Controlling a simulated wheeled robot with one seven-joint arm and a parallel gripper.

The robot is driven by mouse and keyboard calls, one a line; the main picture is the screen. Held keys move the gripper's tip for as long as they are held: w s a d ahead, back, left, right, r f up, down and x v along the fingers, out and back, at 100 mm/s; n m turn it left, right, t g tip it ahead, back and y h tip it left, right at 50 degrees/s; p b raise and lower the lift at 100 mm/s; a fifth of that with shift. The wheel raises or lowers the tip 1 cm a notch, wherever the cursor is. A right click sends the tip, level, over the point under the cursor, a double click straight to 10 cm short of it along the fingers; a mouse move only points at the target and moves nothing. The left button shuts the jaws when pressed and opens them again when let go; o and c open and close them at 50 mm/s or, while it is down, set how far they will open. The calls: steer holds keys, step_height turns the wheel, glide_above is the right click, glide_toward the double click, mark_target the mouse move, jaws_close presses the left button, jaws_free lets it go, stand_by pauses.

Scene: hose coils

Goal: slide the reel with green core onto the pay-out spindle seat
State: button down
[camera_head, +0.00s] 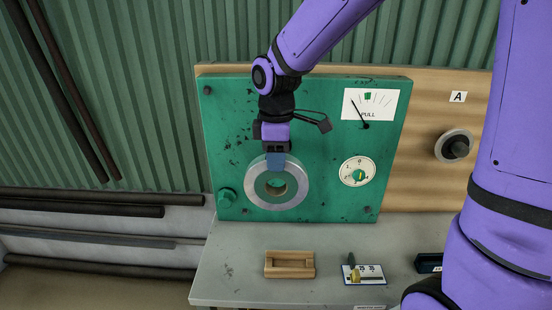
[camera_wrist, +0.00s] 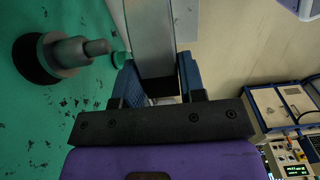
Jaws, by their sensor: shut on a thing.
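My gripper (camera_head: 276,161) points down in front of the green panel and is shut on the top rim of a silver reel (camera_head: 298,190). The reel hangs upright, facing the panel, and a greenish core edge shows around its hole. In the wrist view the fingers (camera_wrist: 158,88) pinch the reel (camera_wrist: 150,35), seen nearly edge-on. The spindle seat (camera_wrist: 66,52), a grey stepped peg on a dark round base, sticks out of the panel there. Its tip points toward the reel, with a gap between them. In the head view the seat is hidden behind the reel.
The green panel (camera_head: 225,130) carries a PULL gauge (camera_head: 380,104), a dial (camera_head: 357,172) and a green knob (camera_head: 228,198). A silver disc with black hub (camera_head: 455,146) sits under label A. The bench holds a wooden block (camera_head: 290,271) and a small card (camera_head: 374,274).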

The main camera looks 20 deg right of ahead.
steer(key=shift+w+d, duration=0.35)
steer(key=shift+w, duration=0.5)
steer(key=shift+w+d, duration=0.3)
steer(key=shift+w, duration=0.5)
steer(key=shift+w+d+r, duration=0.1)
steer(key=shift+w, duration=0.1)
stand_by(0.3)
steer(key=shift+w+d, duration=0.15)
steer(key=shift+w, duration=0.2)
steer(key=shift+w+d, duration=0.15)
steer(key=shift+w, duration=0.15)
steer(key=shift+w+d, duration=0.1)
steer(key=shift+w, duration=0.25)
steer(key=shift+w+d, duration=0.15)
steer(key=shift+w, duration=0.15)
steer(key=shift+w+d, duration=0.15)
steer(key=shift+w, duration=0.2)
steer(key=shift+w+d, duration=0.2)
steer(key=shift+w, duration=0.25)
steer(key=shift+w+d, duration=0.2)
steer(key=shift+w, duration=0.25)
stand_by(0.5)
steer(key=shift+w+d, duration=0.1)
steer(key=shift+w, duration=0.25)
